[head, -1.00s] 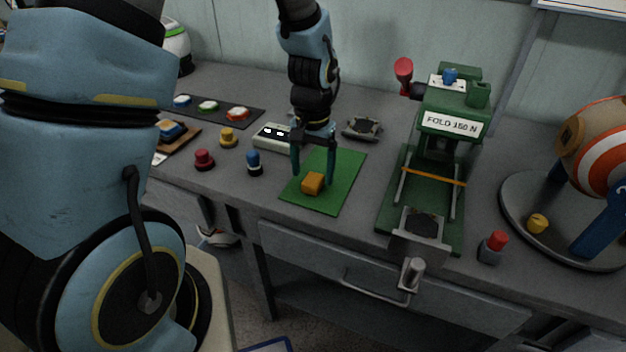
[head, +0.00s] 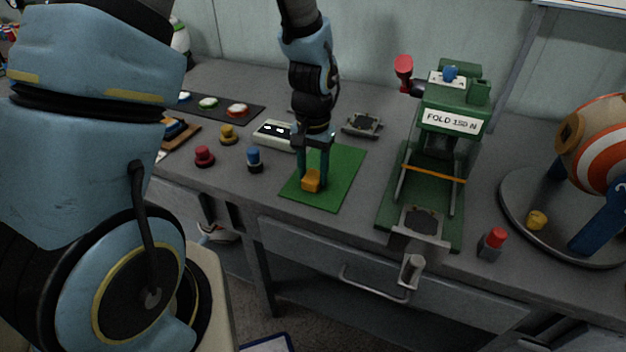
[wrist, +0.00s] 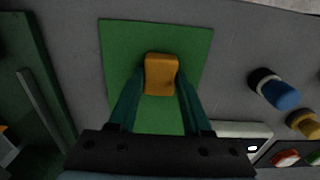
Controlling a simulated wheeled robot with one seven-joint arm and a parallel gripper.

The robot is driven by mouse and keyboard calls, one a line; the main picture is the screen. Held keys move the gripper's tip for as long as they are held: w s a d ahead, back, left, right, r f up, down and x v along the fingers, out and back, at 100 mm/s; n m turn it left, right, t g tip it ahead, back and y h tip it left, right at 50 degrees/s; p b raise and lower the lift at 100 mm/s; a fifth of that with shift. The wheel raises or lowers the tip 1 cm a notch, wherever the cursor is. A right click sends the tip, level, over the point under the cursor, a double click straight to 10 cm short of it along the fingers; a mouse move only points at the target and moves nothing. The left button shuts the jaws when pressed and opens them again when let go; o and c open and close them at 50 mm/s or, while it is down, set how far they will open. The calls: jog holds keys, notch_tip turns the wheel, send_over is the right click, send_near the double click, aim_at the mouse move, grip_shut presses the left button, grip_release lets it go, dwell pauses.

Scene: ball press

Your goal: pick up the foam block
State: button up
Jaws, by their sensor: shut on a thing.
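The foam block (head: 311,181) is a small orange-yellow block at the green mat (head: 338,190) on the grey bench. It also shows in the wrist view (wrist: 161,74), with the mat around it. My gripper (head: 313,178) points down over the mat, its two dark teal fingers shut on the block, one on each side. In the wrist view, the fingers (wrist: 161,88) touch the block's left and right sides. I cannot tell any gap between the block and the mat.
The green press (head: 440,150) labelled "FOLD 150 N" stands to the right. A blue-topped knob (head: 254,158) and a white box with a display (head: 274,134) are left of the mat. A red-topped piece (head: 494,242) stands right of the press. Bare bench lies between mat and press.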

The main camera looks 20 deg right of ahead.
aim_at(313, 176)
grip_shut()
notch_tip(313, 176, up, 10)
jog(key=b, duration=0.1)
dwell(0.4)
jog(key=shift+o, duration=1.7)
grip_release()
jog(key=c, duration=0.6)
